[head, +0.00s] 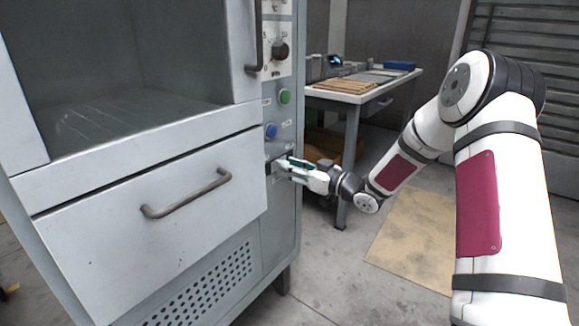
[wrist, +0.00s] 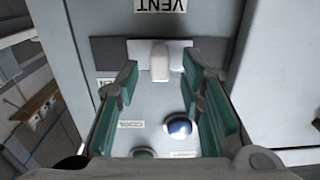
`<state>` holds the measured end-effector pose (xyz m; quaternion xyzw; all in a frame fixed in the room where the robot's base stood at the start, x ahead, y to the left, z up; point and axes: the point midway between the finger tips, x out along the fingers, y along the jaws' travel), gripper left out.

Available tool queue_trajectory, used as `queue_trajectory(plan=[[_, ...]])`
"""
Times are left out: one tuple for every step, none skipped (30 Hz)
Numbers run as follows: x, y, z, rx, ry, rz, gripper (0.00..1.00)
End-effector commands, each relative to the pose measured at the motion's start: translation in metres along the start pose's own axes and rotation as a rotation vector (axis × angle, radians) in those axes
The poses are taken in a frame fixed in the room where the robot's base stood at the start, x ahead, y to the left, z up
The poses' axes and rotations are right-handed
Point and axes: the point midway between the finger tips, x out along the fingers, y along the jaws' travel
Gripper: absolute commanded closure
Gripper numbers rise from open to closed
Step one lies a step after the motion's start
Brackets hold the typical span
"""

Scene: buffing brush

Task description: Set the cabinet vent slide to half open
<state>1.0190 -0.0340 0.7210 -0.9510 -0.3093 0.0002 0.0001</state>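The vent slide (wrist: 160,62) is a pale upright tab on a light plate, set in a dark horizontal track (wrist: 112,52) under a VENT label (wrist: 160,5) in the wrist view. The tab sits near the middle of the visible track. My gripper (wrist: 158,82) is open, with its green-padded fingers apart on either side of the tab and nothing held. In the head view my gripper (head: 282,167) is at the cabinet's narrow control panel, below the blue button, and hides most of the slide. I cannot tell whether a finger touches the tab.
A blue button (head: 271,130), a green button (head: 285,96) and a dark knob (head: 280,51) are on the panel above my gripper. A drawer (head: 100,212) with a bar handle (head: 186,194) is to the left. A workbench (head: 372,92) stands behind. The floor at right is open.

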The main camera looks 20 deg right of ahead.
Motion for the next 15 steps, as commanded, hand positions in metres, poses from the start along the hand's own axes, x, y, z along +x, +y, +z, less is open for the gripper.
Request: queue_trajectory(plan=[[-0.007,0.002,0.0,0.0,-0.001,0.004,0.65],[-0.012,0.002,0.0,0.0,-0.001,0.004,0.65],[-0.019,0.001,0.0,0.001,-0.001,0.003,0.65],[-0.025,0.001,0.0,0.0,-0.001,0.003,0.65],[-0.031,0.002,0.0,0.0,-0.002,0.005,0.65],[-0.04,0.002,0.0,0.0,-0.001,0.005,0.65],[-0.046,0.002,0.0,0.0,-0.001,0.005,0.65],[-0.052,0.002,0.0,0.0,-0.002,0.005,0.65],[-0.061,0.002,0.0,0.0,-0.001,0.005,0.65],[-0.066,0.001,0.0,0.0,-0.001,0.004,0.65],[-0.072,0.001,0.0,0.0,-0.002,0.004,0.65],[-0.08,0.002,0.0,-0.001,-0.001,0.005,0.65],[-0.085,0.002,0.0,-0.001,-0.001,0.004,0.65],[-0.089,0.001,0.0,-0.001,-0.001,0.003,0.65],[-0.095,0.001,0.0,0.0,-0.001,0.003,0.65]])
